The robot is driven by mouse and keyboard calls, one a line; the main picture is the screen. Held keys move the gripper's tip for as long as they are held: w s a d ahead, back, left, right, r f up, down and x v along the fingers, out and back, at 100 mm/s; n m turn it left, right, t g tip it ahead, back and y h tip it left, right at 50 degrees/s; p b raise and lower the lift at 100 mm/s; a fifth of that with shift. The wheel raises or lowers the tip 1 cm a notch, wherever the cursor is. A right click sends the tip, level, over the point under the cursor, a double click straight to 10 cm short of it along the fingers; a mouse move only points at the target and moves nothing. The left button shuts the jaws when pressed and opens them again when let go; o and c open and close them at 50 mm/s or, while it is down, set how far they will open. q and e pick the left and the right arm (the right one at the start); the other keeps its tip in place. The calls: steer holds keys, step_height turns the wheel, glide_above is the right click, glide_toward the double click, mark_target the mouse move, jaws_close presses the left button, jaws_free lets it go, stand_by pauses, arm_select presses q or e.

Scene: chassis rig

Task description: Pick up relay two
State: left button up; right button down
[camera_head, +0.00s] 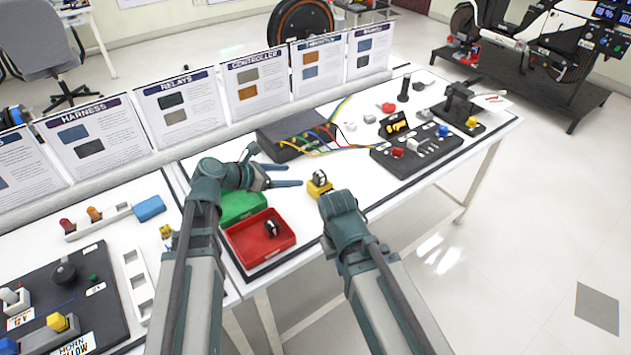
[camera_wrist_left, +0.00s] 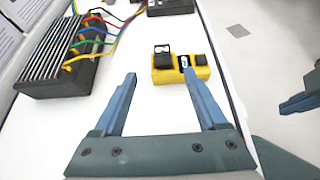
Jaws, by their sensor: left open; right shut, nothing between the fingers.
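A yellow block (camera_head: 319,185) with small black relays stands on the white table. In the left wrist view the yellow block (camera_wrist_left: 168,77) carries a larger black relay (camera_wrist_left: 163,58) at its left, with smaller black pieces at its middle and right. I cannot read which is relay two. My left gripper (camera_head: 280,168) is open and empty, left of the block; in its wrist view the fingertips (camera_wrist_left: 160,76) point toward the block, apart from it as far as I can tell. My right gripper (camera_wrist_left: 283,108) is shut at that view's right edge; my arm hides it in the head view.
A red bin (camera_head: 245,252) holding a black relay (camera_head: 272,228) and a green bin (camera_head: 228,214) lie near the front edge. A black finned box (camera_head: 282,135) with coloured wires stands behind. A black panel (camera_head: 425,158) is to the right. Upright cards line the back.

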mark_target(317, 175)
arm_select(q)
steer(key=b+x, duration=0.2)
steer(key=x, duration=0.3)
steer(key=shift+f, duration=0.2)
steer(key=shift+w+d+f, duration=0.15)
steer(key=shift+w+d, duration=0.2)
steer(key=shift+d, duration=0.25)
steer(key=shift+d, duration=0.1)
steer(key=b+x, duration=0.2)
steer(key=x, duration=0.3)
steer(key=shift+d+b, duration=0.2)
steer(key=shift+b, duration=0.1)
steer(key=shift+c, duration=0.3)
jaws_close()
